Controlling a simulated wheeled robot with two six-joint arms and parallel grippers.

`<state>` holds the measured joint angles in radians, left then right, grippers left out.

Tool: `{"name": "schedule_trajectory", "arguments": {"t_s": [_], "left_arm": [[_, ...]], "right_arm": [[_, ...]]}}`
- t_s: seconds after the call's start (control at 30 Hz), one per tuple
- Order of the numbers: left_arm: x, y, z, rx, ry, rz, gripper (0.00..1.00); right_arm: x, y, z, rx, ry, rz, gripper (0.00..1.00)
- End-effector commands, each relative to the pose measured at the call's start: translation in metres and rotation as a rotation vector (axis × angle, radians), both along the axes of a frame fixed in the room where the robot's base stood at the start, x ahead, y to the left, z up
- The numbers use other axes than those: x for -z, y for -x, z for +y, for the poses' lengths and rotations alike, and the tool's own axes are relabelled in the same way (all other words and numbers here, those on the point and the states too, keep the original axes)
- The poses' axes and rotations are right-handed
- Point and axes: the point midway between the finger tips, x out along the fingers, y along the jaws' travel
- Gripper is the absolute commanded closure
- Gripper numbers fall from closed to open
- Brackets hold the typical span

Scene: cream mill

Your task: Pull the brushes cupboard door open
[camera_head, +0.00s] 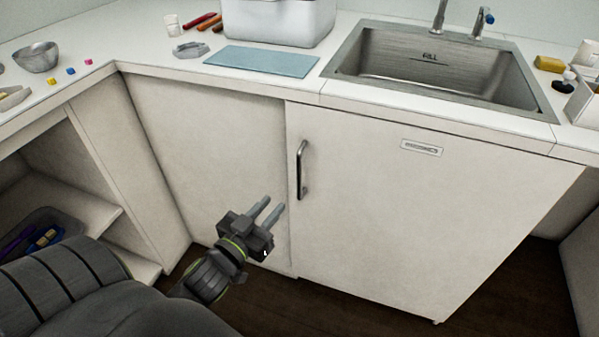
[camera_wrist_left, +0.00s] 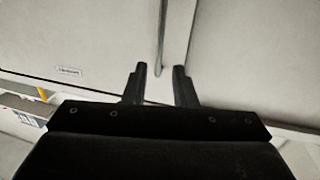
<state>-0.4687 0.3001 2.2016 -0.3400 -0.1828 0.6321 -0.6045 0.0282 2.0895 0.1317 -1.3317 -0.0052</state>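The cupboard door (camera_head: 400,210) under the sink is a pale panel and looks shut. Its dark vertical bar handle (camera_head: 302,170) is near the door's left edge, and a small label plate (camera_head: 421,148) is at its top; the label's text is too small to read. My left gripper (camera_head: 268,208) is open and empty, below and to the left of the handle, apart from it. In the left wrist view the two fingers (camera_wrist_left: 158,82) stand apart, with the handle (camera_wrist_left: 162,40) beyond them, and the label (camera_wrist_left: 68,71) shows at left. My right gripper is not in view.
The sink (camera_head: 435,62) is set in the counter above the door. A blue mat (camera_head: 262,61) and a grey bin (camera_head: 280,18) stand on the counter at left. Open shelves (camera_head: 75,215) are at far left. Dark floor (camera_head: 500,290) lies free before the door.

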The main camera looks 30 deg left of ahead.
Motion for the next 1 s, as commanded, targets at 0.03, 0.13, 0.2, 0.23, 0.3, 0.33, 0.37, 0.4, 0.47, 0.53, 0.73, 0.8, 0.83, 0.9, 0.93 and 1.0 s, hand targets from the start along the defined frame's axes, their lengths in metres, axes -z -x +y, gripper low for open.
{"name": "schedule_trajectory", "arguments": {"t_s": [0.03,0.13,0.2,0.23,0.3,0.33,0.37,0.4,0.47,0.53,0.73,0.8,0.83,0.9,0.93,1.0], "left_arm": [[-0.002,-0.010,0.000,0.001,0.001,-0.002,0.75],[0.000,-0.028,0.001,0.001,0.000,-0.003,0.75],[0.000,-0.040,0.001,0.001,0.000,-0.002,0.75],[0.000,-0.045,0.001,0.001,0.000,-0.002,0.75],[0.000,-0.058,0.002,0.001,-0.001,-0.002,0.75],[0.000,-0.063,0.002,0.001,-0.001,-0.002,0.75],[0.000,-0.069,0.002,0.001,0.000,-0.001,0.75],[0.001,-0.076,0.003,0.001,-0.001,-0.001,0.75],[0.001,-0.086,0.003,0.001,-0.001,-0.001,0.75],[0.001,-0.097,0.004,0.001,-0.001,0.000,0.75],[0.001,-0.118,0.005,0.001,-0.002,0.001,0.75],[0.001,-0.122,0.005,0.001,-0.001,0.001,0.75],[0.001,-0.123,0.005,0.001,-0.001,0.001,0.75],[0.001,-0.125,0.005,0.000,-0.001,0.002,0.75],[0.001,-0.125,0.005,0.000,-0.001,0.002,0.75],[0.001,-0.126,0.005,0.000,-0.001,0.002,0.75]], "right_arm": [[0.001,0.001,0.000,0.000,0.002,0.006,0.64],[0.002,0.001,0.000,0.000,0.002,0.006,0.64],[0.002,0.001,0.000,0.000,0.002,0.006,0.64],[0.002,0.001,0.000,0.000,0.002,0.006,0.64],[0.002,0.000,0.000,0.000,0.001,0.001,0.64],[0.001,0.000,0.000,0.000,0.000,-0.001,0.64],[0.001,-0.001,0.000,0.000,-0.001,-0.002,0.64],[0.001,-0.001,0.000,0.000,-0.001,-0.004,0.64],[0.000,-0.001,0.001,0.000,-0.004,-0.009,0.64],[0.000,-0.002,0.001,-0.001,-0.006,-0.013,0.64],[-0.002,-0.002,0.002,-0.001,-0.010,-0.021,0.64],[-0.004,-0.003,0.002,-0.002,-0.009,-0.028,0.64],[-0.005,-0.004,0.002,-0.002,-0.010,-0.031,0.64],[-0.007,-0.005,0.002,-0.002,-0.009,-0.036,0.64],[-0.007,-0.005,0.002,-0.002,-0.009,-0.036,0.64],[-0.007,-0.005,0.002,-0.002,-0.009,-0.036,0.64]]}}
